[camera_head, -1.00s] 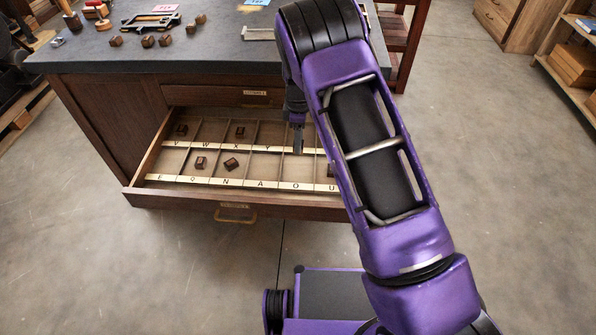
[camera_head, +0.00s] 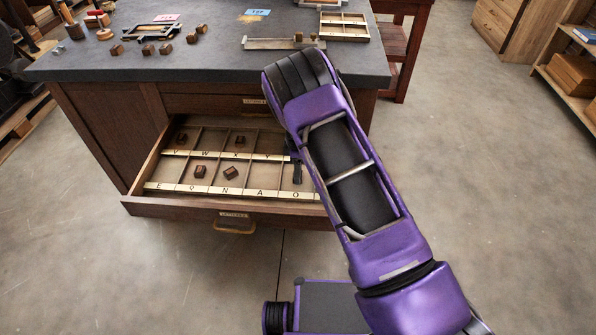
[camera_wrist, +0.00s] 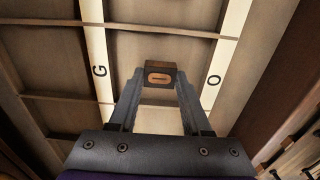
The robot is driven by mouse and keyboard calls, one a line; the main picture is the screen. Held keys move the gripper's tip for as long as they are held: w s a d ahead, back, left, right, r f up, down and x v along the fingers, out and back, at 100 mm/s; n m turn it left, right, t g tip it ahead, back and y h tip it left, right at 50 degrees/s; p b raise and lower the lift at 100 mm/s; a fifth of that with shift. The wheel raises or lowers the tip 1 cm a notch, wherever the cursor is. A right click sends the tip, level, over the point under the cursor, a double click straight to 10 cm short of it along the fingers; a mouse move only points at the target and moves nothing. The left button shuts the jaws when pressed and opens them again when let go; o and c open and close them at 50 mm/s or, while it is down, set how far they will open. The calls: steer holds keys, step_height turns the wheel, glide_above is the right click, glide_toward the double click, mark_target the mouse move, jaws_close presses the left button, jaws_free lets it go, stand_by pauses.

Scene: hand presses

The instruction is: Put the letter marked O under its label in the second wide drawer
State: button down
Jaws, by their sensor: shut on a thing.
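My gripper (camera_wrist: 158,86) is shut on a small dark wooden letter block (camera_wrist: 160,68). The block's copper face shows an elongated oval mark. In the wrist view the block is between the strip with the G label and the strip with the O label (camera_wrist: 214,80), level with the O. In the head view my gripper (camera_head: 297,176) is low in the open wide drawer (camera_head: 170,207), just behind the O on the front label strip (camera_head: 220,190). My arm hides the drawer's right part. I cannot tell whether the block touches the drawer floor.
Other letter blocks (camera_head: 231,173) lie in several compartments, with thin dividers between them. The worktop (camera_head: 220,62) above holds loose blocks (camera_head: 148,49), a metal composing stick (camera_head: 280,43) and a compartmented tray (camera_head: 343,26). Floor is clear around the drawer.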

steer(key=shift+f, duration=0.2)
steer(key=shift+c, duration=1.8)
jaws_free()
steer(key=shift+r, duration=0.1)
step_height(320, 180, up, 12)
steer(key=p, duration=0.1)
steer(key=shift+r, duration=0.15)
